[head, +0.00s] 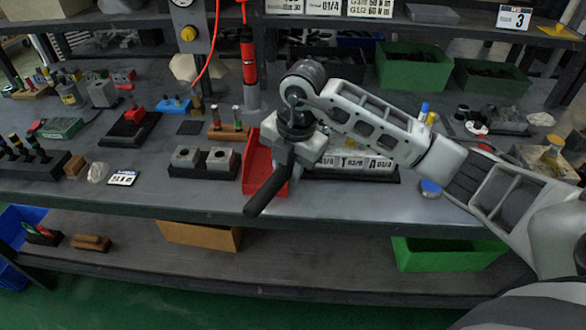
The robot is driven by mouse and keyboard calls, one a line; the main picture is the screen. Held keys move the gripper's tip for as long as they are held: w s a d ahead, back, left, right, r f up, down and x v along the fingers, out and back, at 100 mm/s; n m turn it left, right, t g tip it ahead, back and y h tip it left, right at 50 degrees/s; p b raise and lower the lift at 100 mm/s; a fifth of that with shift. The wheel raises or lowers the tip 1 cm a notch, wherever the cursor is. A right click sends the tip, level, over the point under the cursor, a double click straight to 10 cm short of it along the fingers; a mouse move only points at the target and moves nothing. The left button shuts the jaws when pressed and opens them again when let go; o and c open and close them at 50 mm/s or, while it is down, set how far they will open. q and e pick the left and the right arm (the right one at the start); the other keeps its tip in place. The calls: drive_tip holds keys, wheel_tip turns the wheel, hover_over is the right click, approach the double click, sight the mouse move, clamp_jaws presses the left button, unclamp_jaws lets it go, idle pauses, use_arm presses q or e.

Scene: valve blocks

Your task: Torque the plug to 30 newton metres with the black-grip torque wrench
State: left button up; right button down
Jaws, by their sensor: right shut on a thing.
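My right gripper (303,150) is above the bench near the middle, its arm coming in from the right. It is shut on the black-grip torque wrench (268,187), whose black handle slants down and left over the red tray. The wrench's head end is hidden by the gripper. Two grey metal valve blocks (186,157) (220,160) sit side by side in black holders, left of the gripper and apart from it. Each has a dark round spot on top; I cannot tell whether a plug sits there. My left gripper is not in view.
A red tray (258,160) stands between the blocks and the gripper. A wooden stand (229,133) with small upright tools is behind the blocks. A red tool (248,62) hangs above on a red hose. A printed label card (123,178) lies left. The bench's front strip is mostly clear.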

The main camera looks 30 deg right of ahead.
drive_tip(key=shift+w+a+r, duration=0.1)
drive_tip(key=shift+w, duration=0.15)
drive_tip(key=shift+w+a+m, duration=0.15)
drive_tip(key=shift+w+m, duration=0.15)
drive_tip(key=shift+m, duration=0.2)
drive_tip(key=shift+w+a+m, duration=0.4)
drive_tip(key=shift+w+m, duration=0.2)
drive_tip(key=shift+w, duration=0.2)
drive_tip(key=shift+s+d+n, duration=0.3)
drive_tip(key=shift+s+n, duration=0.15)
drive_tip(key=shift+s, duration=0.15)
drive_tip(key=shift+s+d+n, duration=0.25)
drive_tip(key=shift+s+n, duration=0.2)
drive_tip(key=shift+s, duration=0.1)
drive_tip(key=shift+r+p, duration=0.1)
drive_tip(key=shift+p, duration=0.2)
